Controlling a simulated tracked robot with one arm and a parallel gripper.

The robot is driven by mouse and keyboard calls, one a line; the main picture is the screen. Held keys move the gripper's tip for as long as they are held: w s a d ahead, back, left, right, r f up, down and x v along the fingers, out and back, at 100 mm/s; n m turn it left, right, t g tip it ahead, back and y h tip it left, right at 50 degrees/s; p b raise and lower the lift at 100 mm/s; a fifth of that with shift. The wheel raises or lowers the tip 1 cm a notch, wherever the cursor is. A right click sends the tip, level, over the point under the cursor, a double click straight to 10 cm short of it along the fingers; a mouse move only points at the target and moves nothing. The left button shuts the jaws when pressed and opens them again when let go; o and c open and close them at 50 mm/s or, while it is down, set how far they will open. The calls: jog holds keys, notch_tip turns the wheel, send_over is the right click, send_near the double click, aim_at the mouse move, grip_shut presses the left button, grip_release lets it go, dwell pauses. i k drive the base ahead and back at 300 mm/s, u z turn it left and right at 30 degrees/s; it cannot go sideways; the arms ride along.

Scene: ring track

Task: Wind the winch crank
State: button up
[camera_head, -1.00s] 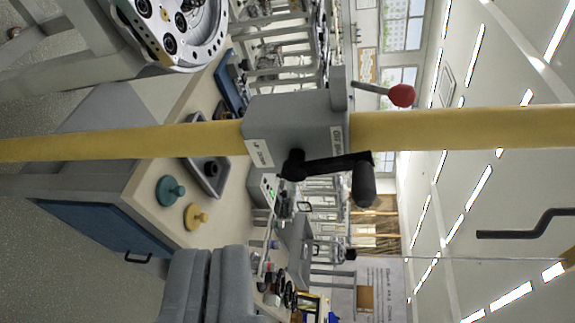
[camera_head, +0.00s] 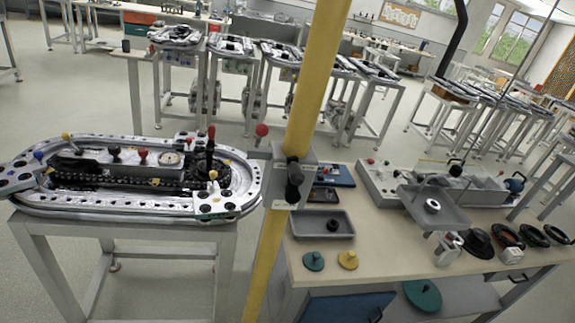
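The winch is a grey box (camera_head: 307,160) mounted on a slanting yellow post (camera_head: 325,60) near the middle of the view. Its black crank (camera_head: 293,182) faces me, and its exact angle is hard to read at this distance. A lever with a red ball knob (camera_head: 261,130) sticks out at the upper left of the box. My gripper is not in view, and nothing is seen touching the crank.
A ring track (camera_head: 120,205) on a grey stand is left of the post. A workbench (camera_head: 460,255) on the right holds a grey tray (camera_head: 320,224), a teal knob (camera_head: 313,261), a yellow knob (camera_head: 347,260) and dark rings. More track stands fill the background; grey floor is open at left.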

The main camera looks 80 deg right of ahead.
aim_at(296, 175)
jog(key=z, duration=0.7)
jog(key=k, duration=0.65)
jog(key=u, duration=0.4)
